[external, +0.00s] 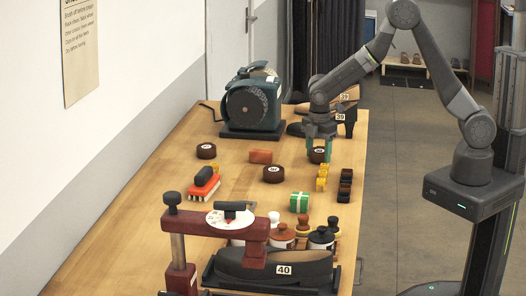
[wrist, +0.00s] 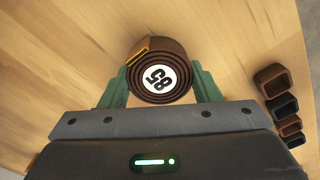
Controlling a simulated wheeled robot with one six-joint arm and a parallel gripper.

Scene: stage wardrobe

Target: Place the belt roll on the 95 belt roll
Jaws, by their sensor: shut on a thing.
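My gripper (external: 319,150) has its green fingers shut on a dark brown belt roll (external: 318,156) at the right side of the table. In the wrist view this held belt roll (wrist: 160,76) sits between the fingertips, its white label facing the camera and seeming to read 85. It is at or just above the table; I cannot tell which. Two other brown belt rolls lie flat on the table, one near the middle (external: 273,174) and one at the left (external: 206,151). Their label numbers are too small to read, so I cannot tell which is the 95 belt roll.
A dark green grinding machine (external: 252,104) and shoes (external: 345,118) stand behind. A press, bottles and a shoe fill the front.

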